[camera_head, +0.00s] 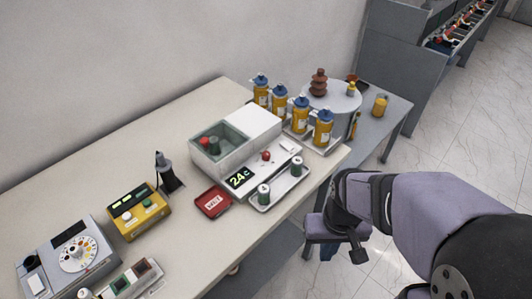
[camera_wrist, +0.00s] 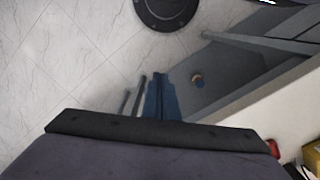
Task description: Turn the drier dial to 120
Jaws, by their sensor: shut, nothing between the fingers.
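A white box unit (camera_head: 235,140) stands in the middle of the bench, with a glass window on top and a green display (camera_head: 240,178) that appears to read 24c. A small red knob (camera_head: 266,156) sits on its front face; any marks around it are too small to read. My gripper (camera_head: 327,252) is off the bench's right front edge, over the floor, well apart from the knob. It points downward; its blue fingers (camera_wrist: 161,97) are together and empty in the wrist view.
A grey meter with a round white dial (camera_head: 76,254) and a yellow instrument (camera_head: 138,210) stand at the left. Yellow bottles (camera_head: 301,115) stand behind.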

